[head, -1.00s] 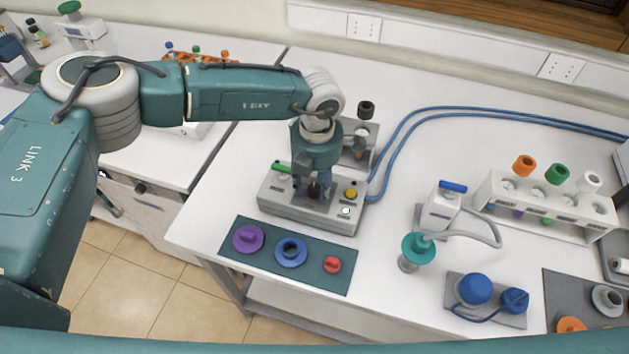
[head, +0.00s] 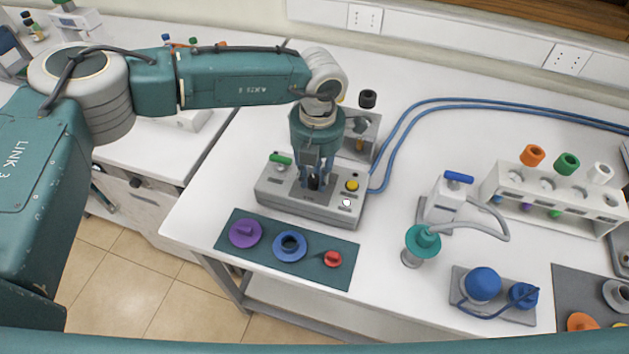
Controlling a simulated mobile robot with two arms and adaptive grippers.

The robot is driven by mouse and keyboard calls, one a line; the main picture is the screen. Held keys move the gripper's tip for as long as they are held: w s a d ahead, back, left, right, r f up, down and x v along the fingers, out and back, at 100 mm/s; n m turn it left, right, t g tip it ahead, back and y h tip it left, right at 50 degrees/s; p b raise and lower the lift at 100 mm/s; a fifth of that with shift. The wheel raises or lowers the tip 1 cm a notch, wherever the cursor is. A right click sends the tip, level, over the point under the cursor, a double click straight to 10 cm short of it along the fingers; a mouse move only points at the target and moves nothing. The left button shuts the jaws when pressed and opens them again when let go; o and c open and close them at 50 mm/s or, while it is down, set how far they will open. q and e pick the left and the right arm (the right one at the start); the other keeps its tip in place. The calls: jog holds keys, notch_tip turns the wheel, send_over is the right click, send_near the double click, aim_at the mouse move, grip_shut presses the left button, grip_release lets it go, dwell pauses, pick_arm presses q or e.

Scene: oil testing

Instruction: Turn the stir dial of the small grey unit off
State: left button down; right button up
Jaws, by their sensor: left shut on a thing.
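The small grey unit (head: 290,208) stands on the white bench, behind the green mat. On its top are a green handle or switch (head: 281,159), a yellow knob (head: 352,185), a white button (head: 346,203) and a black dial (head: 313,183) in the middle. My left gripper (head: 314,178) points straight down over the unit and is shut on the black dial, with a finger on either side of it. Any marking at the dial is too small to read. My right gripper is not in view.
The green mat (head: 230,257) in front holds purple, blue and red caps. A grey device with a black knob (head: 367,99) stands close behind the unit, with blue hoses running right. A pump-like white unit (head: 447,200) and a vial rack (head: 560,210) stand further right.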

aim_at(317, 180)
pick_arm(q)
jog(key=n+b, duration=0.1)
jog(key=b, duration=0.1)
jog(key=n+b, duration=0.3)
jog(key=b, duration=0.1)
jog(key=shift+f+n+b, duration=0.25)
jog(key=shift+n+b, duration=0.05)
jog(key=shift+r+n+b, duration=0.2)
jog(key=shift+n+b, duration=0.5)
jog(key=shift+b, duration=0.15)
jog(key=c, duration=1.4)
grip_release()
jog(key=shift+c, duration=0.2)
jog(key=shift+r, duration=0.15)
notch_tip(317, 180, up, 12)
jog(key=shift+d, duration=0.25)
jog(key=shift+s, duration=0.1)
